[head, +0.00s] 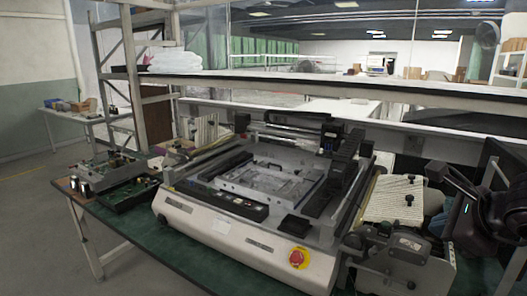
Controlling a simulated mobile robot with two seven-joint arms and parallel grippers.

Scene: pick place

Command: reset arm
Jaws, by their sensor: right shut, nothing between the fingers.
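My right gripper (437,172) is at the right edge of the head view, dark and partly lost against other dark parts. It is shut and empty, beside a cream ribbed block (395,197) on the right of the machine. I cannot tell whether they touch. My left gripper is not in view.
A white and grey machine (215,222) with a red stop button (298,257) fills the middle of the green-topped table (135,236). Trays of circuit boards (128,193) lie at its left. A dark metal feeder-like unit (385,245) stands at front right. A shelf frame rises behind.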

